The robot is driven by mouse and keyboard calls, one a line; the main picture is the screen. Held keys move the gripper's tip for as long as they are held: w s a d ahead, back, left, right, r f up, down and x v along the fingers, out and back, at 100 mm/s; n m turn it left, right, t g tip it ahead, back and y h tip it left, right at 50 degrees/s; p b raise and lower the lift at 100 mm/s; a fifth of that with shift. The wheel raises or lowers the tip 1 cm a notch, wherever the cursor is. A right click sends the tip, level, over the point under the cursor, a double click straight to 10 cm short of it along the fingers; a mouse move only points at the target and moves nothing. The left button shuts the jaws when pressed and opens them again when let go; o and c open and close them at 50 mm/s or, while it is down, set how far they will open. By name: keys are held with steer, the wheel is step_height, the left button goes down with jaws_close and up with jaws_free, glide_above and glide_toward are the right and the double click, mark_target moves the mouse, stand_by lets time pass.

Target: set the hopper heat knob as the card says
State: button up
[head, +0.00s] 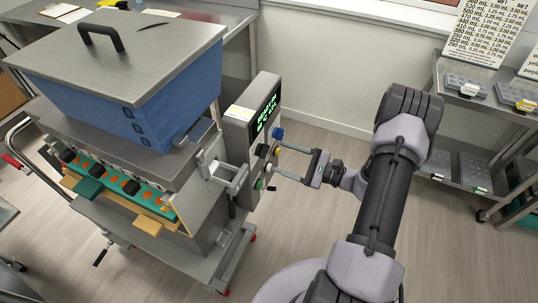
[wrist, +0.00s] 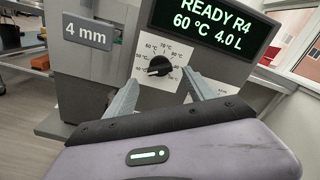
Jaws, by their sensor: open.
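The heat knob (wrist: 159,66) is black, on a white dial plate (wrist: 143,88) with temperature marks around it; 60 and 70 °C are near the top. A pale pointer mark seems to face left and slightly down; its exact setting is too small to read surely. My gripper (wrist: 161,80) is open, its fingers on either side of the knob, with no clear contact. In the head view my gripper (head: 277,162) reaches the control box (head: 238,135) from the right.
The display (wrist: 212,22) reads READY R4, 60 °C, 4.0 L. A 4 mm plate (wrist: 87,32) is to its left. Blue (head: 277,133) and green (head: 260,184) knobs sit near my fingers. A grey bracket (head: 224,172) juts out left of them. A blue hopper (head: 150,105) stands behind.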

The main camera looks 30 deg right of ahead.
mark_target(263, 151)
steer(key=x, duration=0.5)
steer(key=shift+b, duration=0.3)
steer(key=c, duration=1.4)
